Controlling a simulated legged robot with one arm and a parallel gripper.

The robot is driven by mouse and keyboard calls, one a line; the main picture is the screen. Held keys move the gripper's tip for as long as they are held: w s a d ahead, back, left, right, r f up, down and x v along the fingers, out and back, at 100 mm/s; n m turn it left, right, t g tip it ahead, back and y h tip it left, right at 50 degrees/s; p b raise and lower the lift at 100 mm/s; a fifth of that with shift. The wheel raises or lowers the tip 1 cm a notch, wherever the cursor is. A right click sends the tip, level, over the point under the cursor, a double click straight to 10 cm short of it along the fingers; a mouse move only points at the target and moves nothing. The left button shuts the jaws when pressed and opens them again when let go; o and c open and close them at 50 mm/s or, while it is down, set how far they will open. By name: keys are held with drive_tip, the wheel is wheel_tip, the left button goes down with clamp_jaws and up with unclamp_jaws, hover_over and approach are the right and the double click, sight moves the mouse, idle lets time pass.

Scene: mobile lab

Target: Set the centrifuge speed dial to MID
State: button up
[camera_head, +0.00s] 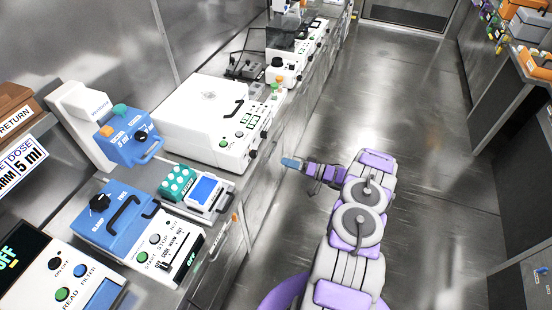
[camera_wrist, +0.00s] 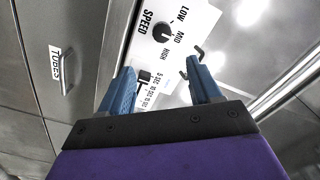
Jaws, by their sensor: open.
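The speed dial (camera_wrist: 163,34) is a round black knob on a white panel (camera_wrist: 185,15) in the wrist view, with LOW, MID and HIGH printed around it. I cannot clearly tell which label its pointer faces. My gripper (camera_wrist: 160,74) is open and empty, its two blue fingers apart in front of the panel and below the dial in the picture, not around it. In the head view my gripper (camera_head: 287,162) is beside the bench front, just right of a large white lidded machine (camera_head: 205,108), which looks like the centrifuge.
A black slider (camera_wrist: 145,77) with second markings lies by the left finger. A dark hooked part (camera_wrist: 198,52) shows near the right finger. A front labelled TUBES (camera_wrist: 57,64) is at left. Blue and white devices (camera_head: 120,215) crowd the near bench. The aisle floor (camera_head: 420,120) is clear.

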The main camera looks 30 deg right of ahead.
drive_tip(key=shift+v, duration=2.05)
drive_tip(key=w+d+r+h, duration=0.3)
drive_tip(key=w+r+h, duration=0.5)
drive_tip(key=w+r, duration=0.6)
drive_tip(key=a+r+g+h, duration=0.2)
drive_tip(key=r+h, duration=0.1)
drive_tip(key=r, duration=0.3)
drive_tip(key=a+r+g+h, duration=0.2)
drive_tip(key=a+r+h, duration=0.1)
drive_tip(key=r, duration=0.4)
drive_tip(key=s+a+r+n+g+y, duration=0.1)
drive_tip(key=s+a+g, duration=0.3)
drive_tip(key=s+a, duration=0.5)
drive_tip(key=s+a+r+n+g+y, duration=0.1)
drive_tip(key=s+a+g, duration=0.3)
drive_tip(key=s+a, duration=0.6)
drive_tip(key=s+a+r+n+g+y, duration=0.1)
drive_tip(key=s+a, duration=0.8)
drive_tip(key=s, duration=2.2)
wheel_tip(320, 180, up, 2)
drive_tip(key=g, duration=0.3)
drive_tip(key=shift+s+a+r+n, duration=0.2)
drive_tip(key=shift+a+r+n, duration=0.05)
drive_tip(key=shift+a+n, duration=0.15)
